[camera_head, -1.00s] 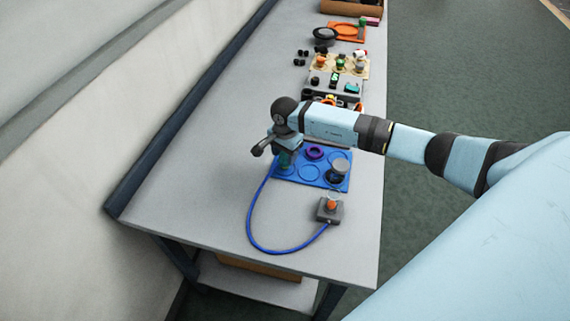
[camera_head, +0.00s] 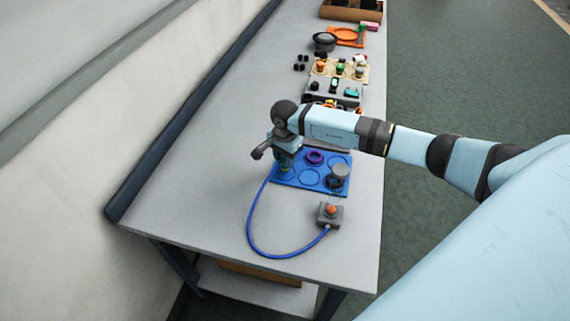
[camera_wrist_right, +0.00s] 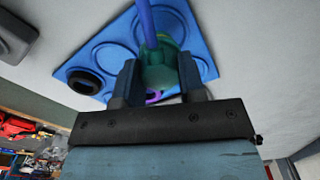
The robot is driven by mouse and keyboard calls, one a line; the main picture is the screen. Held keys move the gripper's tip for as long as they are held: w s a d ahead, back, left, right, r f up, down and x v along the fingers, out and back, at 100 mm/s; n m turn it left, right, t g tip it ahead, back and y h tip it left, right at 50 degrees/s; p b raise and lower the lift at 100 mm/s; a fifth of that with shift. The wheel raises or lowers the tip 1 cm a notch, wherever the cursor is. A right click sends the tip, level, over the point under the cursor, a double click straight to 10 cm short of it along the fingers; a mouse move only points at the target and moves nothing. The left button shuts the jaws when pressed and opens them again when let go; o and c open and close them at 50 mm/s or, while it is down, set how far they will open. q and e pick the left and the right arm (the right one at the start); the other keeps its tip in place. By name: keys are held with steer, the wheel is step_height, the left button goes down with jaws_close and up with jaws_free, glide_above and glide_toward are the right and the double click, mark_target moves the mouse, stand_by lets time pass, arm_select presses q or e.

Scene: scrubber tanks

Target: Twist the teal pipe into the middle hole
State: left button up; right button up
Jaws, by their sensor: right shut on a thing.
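The teal pipe (camera_wrist_right: 160,72) is between the fingers of my right gripper (camera_wrist_right: 160,78), which is shut on it. In the head view the pipe (camera_head: 285,168) shows below the gripper at the left end of the blue plate (camera_head: 323,187). Whether its lower end sits in a hole or only above the plate, I cannot tell. A blue hose (camera_head: 253,232) runs from the pipe to a grey box with an orange knob (camera_head: 330,212). An empty ring outline (camera_head: 308,177) shows in the plate's middle, with a purple ring (camera_head: 315,157) behind it. My left gripper is not in view.
A grey cap (camera_head: 340,171) and a black ring (camera_head: 334,182) stand at the plate's right end. Behind the arm are a grey tray (camera_head: 345,99) and a tan tray (camera_head: 330,69) with small parts.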

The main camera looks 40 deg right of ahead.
steer(key=shift+r+p, duration=0.75)
steer(key=shift+r, duration=1.15)
